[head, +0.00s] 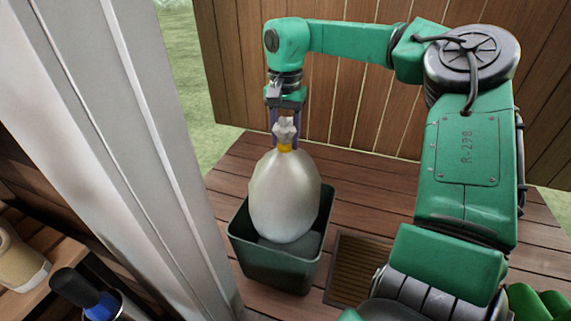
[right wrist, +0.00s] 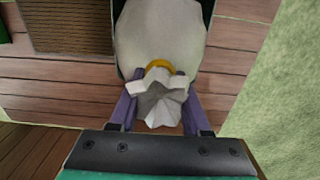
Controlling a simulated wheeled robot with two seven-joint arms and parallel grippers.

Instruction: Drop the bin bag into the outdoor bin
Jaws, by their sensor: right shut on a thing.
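The bin bag (head: 284,195) is pale and full, with a yellow tie and a gathered top. It hangs upright from my right gripper (head: 284,128), whose fingers are shut on the gathered top. The outdoor bin (head: 275,271) is a dark green open box on the deck. In the head view the bag's lower part overlaps the bin's opening; I cannot tell how deep it is inside. In the right wrist view the bag (right wrist: 160,40) is below my right gripper (right wrist: 158,92), and its body hides most of the bin. My left gripper is not in view.
A brown doormat (head: 357,268) lies on the wooden deck (head: 385,195) right of the bin. A wooden wall (head: 330,85) stands behind. A grey door frame (head: 130,130) rises at left, with a shelf of items (head: 35,270) beyond it.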

